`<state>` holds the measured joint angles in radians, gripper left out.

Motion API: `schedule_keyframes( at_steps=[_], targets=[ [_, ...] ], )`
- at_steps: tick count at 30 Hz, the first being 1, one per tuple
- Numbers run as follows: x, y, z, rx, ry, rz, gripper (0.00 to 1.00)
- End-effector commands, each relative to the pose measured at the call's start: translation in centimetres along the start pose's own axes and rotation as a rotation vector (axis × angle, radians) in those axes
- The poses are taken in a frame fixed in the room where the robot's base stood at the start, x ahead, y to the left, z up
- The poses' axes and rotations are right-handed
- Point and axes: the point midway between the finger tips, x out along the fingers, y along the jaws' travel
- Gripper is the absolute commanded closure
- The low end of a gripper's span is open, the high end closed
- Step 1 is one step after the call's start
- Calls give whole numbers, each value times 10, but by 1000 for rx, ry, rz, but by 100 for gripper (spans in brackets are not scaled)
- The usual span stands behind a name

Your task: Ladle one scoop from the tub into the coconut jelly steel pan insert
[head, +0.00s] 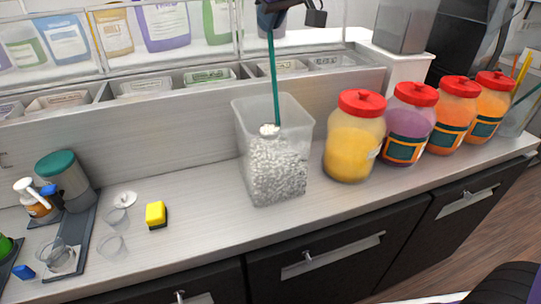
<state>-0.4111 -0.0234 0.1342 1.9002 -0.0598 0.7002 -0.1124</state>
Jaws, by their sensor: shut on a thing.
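A clear square tub (242,140) stands on the counter, filled in its lower part with white chunks (275,170). My gripper (271,10) is at the top edge of the head view, above the tub, shut on the top of a ladle with a long green handle (273,75). The ladle hangs nearly upright into the tub. Its lower end, with white pieces at it, is at the surface of the white chunks. Several steel pan inserts (145,85) sit in a row behind the tub. Their labels are too small to read, so I cannot tell which is coconut jelly.
Several red-lidded jars (354,140) stand right of the tub. A yellow sponge (156,214), clear cups (112,245) and a green-lidded container (66,180) are to the left. A clear shelf with pouches (165,25) is above the inserts. Counter between sponge and tub is clear.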

Motion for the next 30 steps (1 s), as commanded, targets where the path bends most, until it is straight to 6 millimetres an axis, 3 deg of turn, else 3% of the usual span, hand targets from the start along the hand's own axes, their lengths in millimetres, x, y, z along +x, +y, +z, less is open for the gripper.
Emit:
schedule_keyframes(
  at_steps=[30],
  targets=[
    [-52, 7, -33, -1, 3, 0, 100]
  ],
)
